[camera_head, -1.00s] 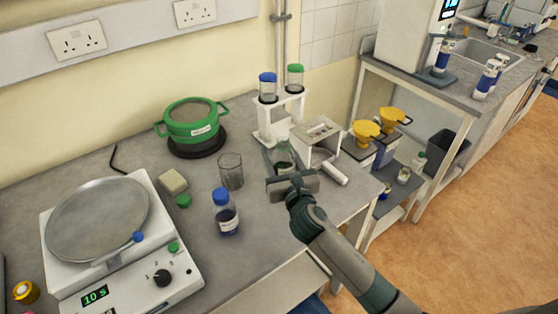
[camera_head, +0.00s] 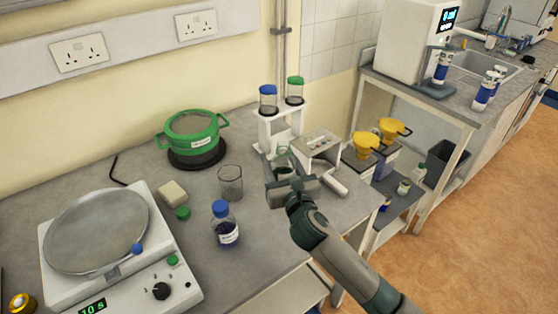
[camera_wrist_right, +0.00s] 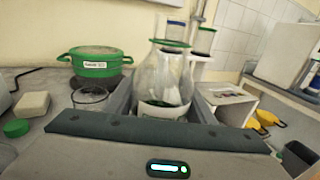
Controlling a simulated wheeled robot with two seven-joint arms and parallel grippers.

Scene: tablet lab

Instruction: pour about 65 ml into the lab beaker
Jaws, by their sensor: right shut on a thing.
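The lab beaker (camera_head: 231,184) is an open clear glass standing on the grey bench, left of my right gripper. It also shows in the right wrist view (camera_wrist_right: 90,98), partly hidden behind the gripper. My right gripper (camera_head: 284,172) is shut on a clear glass flask (camera_wrist_right: 165,78), one finger on each side. The flask has a narrowing upper part, a green ring near its top and a white patch lower down. It looks roughly upright. Its base is hidden by the gripper, and I cannot tell how much it holds. My left gripper is out of view.
A blue-capped bottle (camera_head: 225,225) stands in front of the beaker. A white rack (camera_head: 279,128) with blue- and green-lidded jars stands behind the flask, and a white box (camera_head: 318,147) to its right. A green pot (camera_head: 190,134) and a balance (camera_head: 98,232) are left.

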